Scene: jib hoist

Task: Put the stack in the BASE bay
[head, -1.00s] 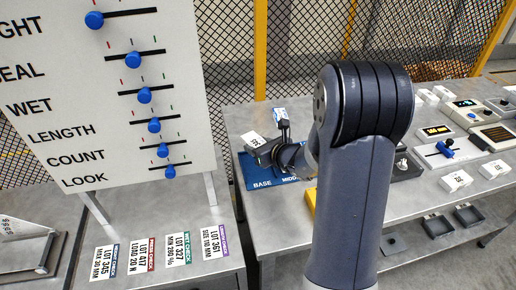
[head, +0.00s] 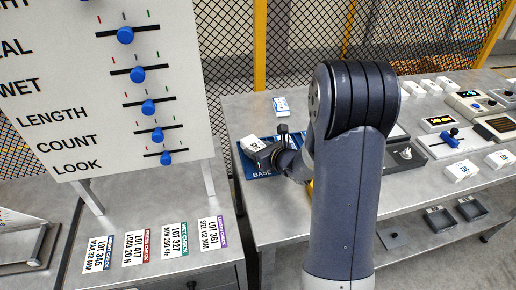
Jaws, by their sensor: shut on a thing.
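The white stack (head: 252,142), with dark printing on its face, is at the left end of the blue bay mat (head: 261,172). My gripper (head: 264,154) is shut on it, reaching in from the right. The stack is over the part marked BASE, tilted in view; I cannot tell if it touches the mat. The middle of the mat is mostly hidden by my gripper and wrist, and my arm hides what lies farther right.
A board with blue sliders (head: 100,110) stands at left, above a bench with several lot cards. Devices and white blocks (head: 461,171) fill the right of the table. Its front left is clear.

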